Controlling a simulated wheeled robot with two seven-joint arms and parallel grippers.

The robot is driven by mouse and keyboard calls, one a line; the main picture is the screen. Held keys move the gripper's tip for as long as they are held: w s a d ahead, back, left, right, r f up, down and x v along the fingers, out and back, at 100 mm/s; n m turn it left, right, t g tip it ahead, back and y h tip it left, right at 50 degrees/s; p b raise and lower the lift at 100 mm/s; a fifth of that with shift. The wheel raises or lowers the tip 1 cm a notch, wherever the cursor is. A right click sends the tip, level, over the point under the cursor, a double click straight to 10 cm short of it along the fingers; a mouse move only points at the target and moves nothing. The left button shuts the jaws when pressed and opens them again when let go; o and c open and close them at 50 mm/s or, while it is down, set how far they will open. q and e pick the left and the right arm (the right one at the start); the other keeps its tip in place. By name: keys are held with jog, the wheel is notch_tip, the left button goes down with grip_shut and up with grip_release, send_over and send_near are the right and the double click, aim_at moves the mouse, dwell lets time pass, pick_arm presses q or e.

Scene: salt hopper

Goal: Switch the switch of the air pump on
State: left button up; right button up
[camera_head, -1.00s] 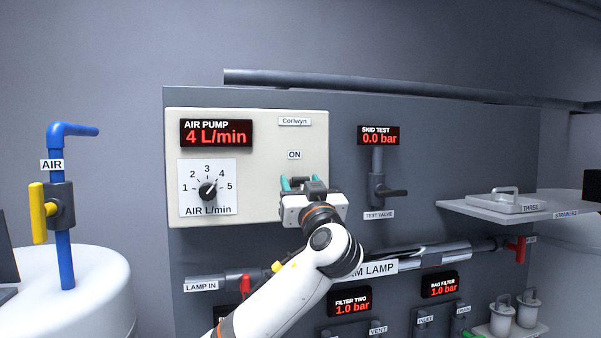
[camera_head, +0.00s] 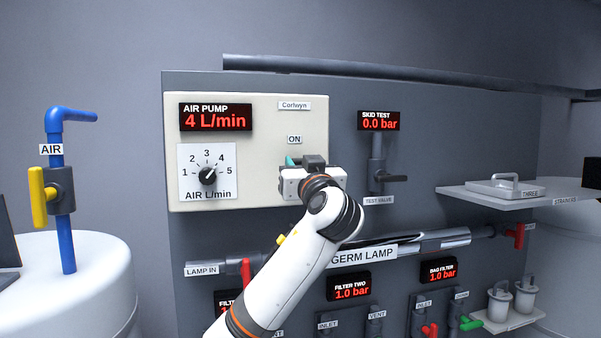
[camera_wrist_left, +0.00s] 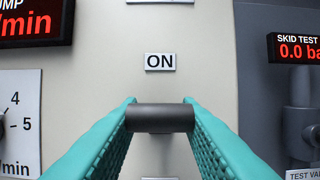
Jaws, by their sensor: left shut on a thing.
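The air pump panel (camera_head: 260,115) is a cream box on the grey board, with a red display reading 4 L/min. Below its ON label (camera_head: 294,139) is the switch (camera_wrist_left: 160,118), a dark horizontal bar in the left wrist view. My left gripper (camera_wrist_left: 160,112) has its two teal fingers shut on the ends of this bar, just below the ON label. In the head view my left gripper (camera_head: 292,162) covers the switch. My right gripper is not in view.
The AIR L/min dial (camera_head: 207,176) is left of my gripper, pointing near 4. The test valve (camera_head: 380,178) is close on the right. The germ lamp pipe (camera_head: 445,240) runs below, behind my arm. A shelf with a tray (camera_head: 505,187) is farther right.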

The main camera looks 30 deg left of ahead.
pick_arm(q)
jog(key=shift+w+r+h+p, duration=0.1)
jog(key=shift+r+h+p, duration=0.2)
jog(key=shift+h, duration=0.3)
jog(key=shift+a+g, duration=0.1)
jog(key=shift+g, duration=0.2)
jog(key=o, duration=1)
jog(key=b+v, duration=0.5)
jog(key=v, duration=0.7)
jog(key=shift+b, duration=0.3)
